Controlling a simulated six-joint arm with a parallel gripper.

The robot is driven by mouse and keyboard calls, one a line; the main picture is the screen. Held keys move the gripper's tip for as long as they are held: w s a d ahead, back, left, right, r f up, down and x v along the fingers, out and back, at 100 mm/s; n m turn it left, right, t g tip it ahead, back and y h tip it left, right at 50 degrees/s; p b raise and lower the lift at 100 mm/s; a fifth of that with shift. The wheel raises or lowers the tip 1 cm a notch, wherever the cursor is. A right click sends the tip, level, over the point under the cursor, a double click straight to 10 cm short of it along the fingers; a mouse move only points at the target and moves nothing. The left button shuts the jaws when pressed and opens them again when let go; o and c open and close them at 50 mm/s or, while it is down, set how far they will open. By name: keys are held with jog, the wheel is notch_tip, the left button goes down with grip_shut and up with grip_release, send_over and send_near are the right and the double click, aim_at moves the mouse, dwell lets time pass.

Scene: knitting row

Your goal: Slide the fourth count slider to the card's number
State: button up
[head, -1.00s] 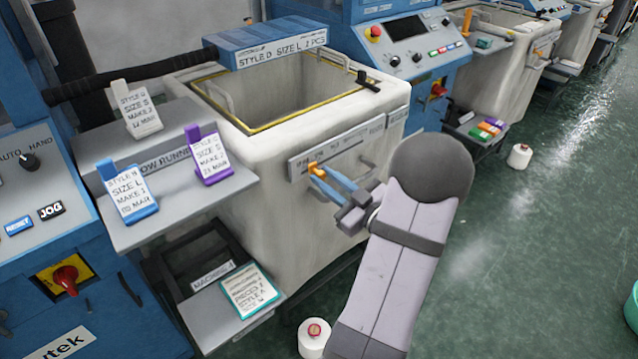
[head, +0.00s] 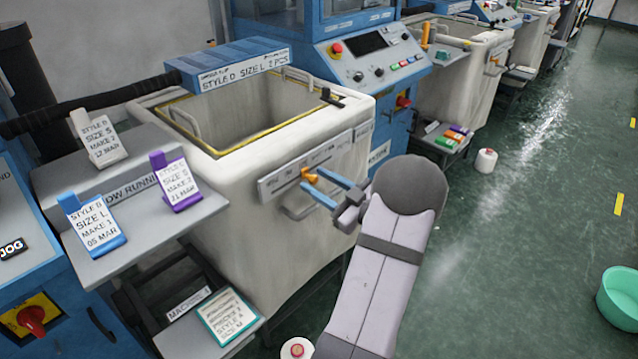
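A grey count strip (head: 275,185) with small printing is fixed on the front face of the near white bin (head: 215,195). An orange slider (head: 308,175) sits on this strip. My gripper (head: 318,187) has its two blue fingers reaching to the strip at the orange slider, one above and one below. The fingers stand apart; I cannot tell whether they touch the slider. Three cards stand on the grey shelf: a white-holder card (head: 100,140), a blue-holder card (head: 92,222) and a purple-holder card (head: 175,183). A teal-edged card (head: 228,315) lies lower down.
A blue box labelled STYLE D SIZE L 2 PCS (head: 228,66) lies across the near bin's back rim. A handle (head: 300,210) juts out below the strip. More bins and machines run along the aisle. The green floor to the right is mostly open, with a green tub (head: 620,298).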

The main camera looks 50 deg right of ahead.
jog(key=s, duration=0.7)
jog(key=shift+s+b, duration=0.2)
jog(key=shift+b, duration=0.1)
dwell(0.4)
